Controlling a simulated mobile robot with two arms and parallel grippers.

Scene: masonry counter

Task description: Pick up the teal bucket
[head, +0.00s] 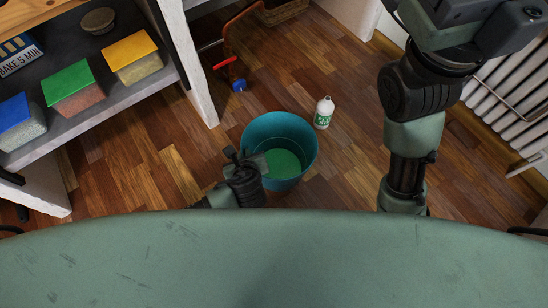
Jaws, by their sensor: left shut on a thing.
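The teal bucket (301,130) stands on the wooden floor in the middle of the head view. Its open top shows a green patch inside at the bottom. My left gripper (262,162) is at the bucket's near left rim and is shut on it. My arm hides part of the bucket's near left side. My right arm rises at the right of the view, and its gripper is not clearly visible.
A white bottle (324,113) with a green label stands on the floor close to the bucket's right. A red-handled tool (236,72) is behind it. A masonry counter with lidded boxes (76,90) is at left. A white radiator (510,100) is at right.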

